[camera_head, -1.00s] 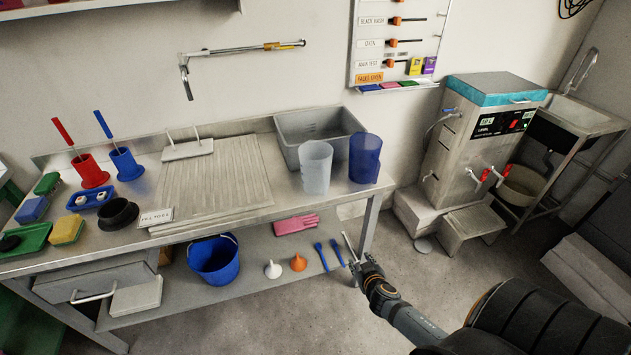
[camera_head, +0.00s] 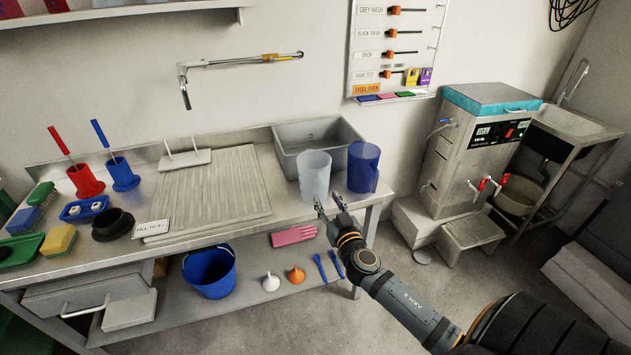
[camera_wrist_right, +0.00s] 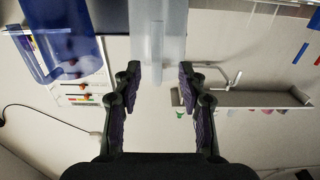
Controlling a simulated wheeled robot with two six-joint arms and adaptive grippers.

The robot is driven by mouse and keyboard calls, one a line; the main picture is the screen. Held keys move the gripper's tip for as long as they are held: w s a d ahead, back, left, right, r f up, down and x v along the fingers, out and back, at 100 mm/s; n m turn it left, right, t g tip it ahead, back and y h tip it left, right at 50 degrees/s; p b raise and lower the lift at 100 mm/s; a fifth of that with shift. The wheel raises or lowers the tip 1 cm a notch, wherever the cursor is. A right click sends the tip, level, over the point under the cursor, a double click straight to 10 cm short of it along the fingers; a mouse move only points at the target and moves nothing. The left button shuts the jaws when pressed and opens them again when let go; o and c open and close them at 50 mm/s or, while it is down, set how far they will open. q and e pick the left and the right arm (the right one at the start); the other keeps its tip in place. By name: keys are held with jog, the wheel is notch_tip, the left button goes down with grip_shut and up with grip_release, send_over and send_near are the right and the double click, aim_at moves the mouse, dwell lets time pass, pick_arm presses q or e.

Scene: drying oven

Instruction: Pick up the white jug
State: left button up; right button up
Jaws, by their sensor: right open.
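The white jug (camera_head: 314,175) is translucent and stands upright near the front right edge of the steel bench, beside the blue jug (camera_head: 363,167). My right gripper (camera_head: 328,202) is open and empty, close in front of the white jug, its fingers pointing at it. In the right wrist view, the white jug (camera_wrist_right: 176,30) is at the top centre. A pale vertical strip on it, seemingly its handle (camera_wrist_right: 157,50), shows between the open fingertips (camera_wrist_right: 160,76). I cannot tell whether they touch it. My left gripper is not in view.
The blue jug (camera_wrist_right: 65,45) is close by on the left in the wrist view. A grey basin (camera_head: 290,138) sits behind the jugs. A ridged drainboard (camera_head: 205,190) lies to their left.

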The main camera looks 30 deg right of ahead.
aim_at(325, 195)
jog(key=x, duration=0.1)
jog(key=p+x, duration=0.1)
jog(key=x, duration=0.3)
jog(key=shift+w+d+f, duration=0.1)
jog(key=shift+d+f, duration=0.1)
jog(key=shift+f, duration=0.2)
grip_shut()
